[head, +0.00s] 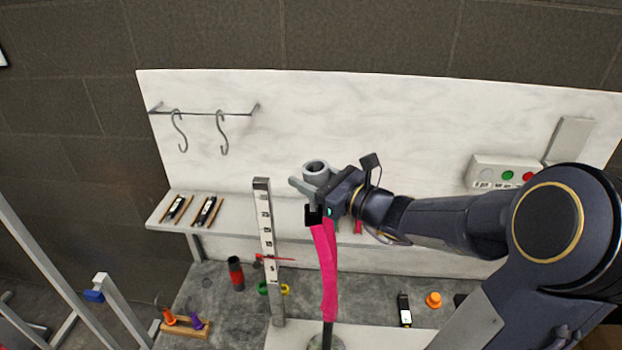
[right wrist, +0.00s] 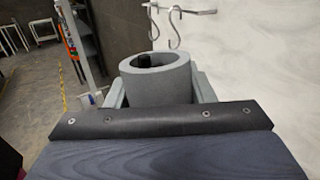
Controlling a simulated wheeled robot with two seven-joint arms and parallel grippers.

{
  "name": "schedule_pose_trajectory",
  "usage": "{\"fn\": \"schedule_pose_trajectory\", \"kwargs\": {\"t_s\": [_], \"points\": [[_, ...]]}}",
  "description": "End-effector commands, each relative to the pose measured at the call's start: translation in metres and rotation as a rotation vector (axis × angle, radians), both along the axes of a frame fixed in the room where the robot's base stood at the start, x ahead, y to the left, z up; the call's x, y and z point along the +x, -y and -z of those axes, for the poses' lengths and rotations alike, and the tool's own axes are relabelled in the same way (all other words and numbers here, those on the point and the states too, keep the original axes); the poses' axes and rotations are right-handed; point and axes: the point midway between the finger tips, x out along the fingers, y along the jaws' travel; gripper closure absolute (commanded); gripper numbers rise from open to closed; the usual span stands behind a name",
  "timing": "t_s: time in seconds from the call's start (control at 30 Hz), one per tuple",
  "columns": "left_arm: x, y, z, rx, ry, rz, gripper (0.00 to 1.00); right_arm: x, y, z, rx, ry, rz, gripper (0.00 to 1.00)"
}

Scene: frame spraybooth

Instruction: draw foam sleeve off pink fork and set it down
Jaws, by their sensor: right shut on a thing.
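The pink fork (head: 326,268) stands upright in front of the shelf, its dark lower end (head: 327,335) at the bottom of the head view. My right gripper (head: 316,180) is above the fork's upper end, shut on the grey foam sleeve (head: 315,167). The sleeve is a thick open tube, its mouth facing up. In the right wrist view the sleeve (right wrist: 155,82) sits between the fingers, with something dark inside its bore. I cannot tell whether the sleeve is still around part of the fork. My left gripper is not in view.
A white graduated post (head: 265,235) stands just left of the fork. A pale shelf (head: 240,225) bears small dark-and-wood items at its left end. Two hooks (head: 222,133) hang from a rail. A switch box (head: 500,171) is at the right. Small coloured objects lie on the grey surface below.

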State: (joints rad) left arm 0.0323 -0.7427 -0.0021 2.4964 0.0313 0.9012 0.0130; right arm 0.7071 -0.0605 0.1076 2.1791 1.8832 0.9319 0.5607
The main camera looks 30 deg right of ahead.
Motion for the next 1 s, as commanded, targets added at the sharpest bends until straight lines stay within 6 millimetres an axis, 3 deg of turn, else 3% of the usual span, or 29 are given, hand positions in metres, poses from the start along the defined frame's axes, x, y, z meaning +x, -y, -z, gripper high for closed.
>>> {"fn": "schedule_pose_trajectory", "kwargs": {"t_s": [0.5,1.0], "points": [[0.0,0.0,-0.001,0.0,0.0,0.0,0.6,0.001,-0.002,-0.027,-0.002,0.013,-0.001,0.77],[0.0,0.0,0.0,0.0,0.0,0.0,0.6,0.001,-0.003,-0.036,0.0,0.01,0.001,0.77]]}}
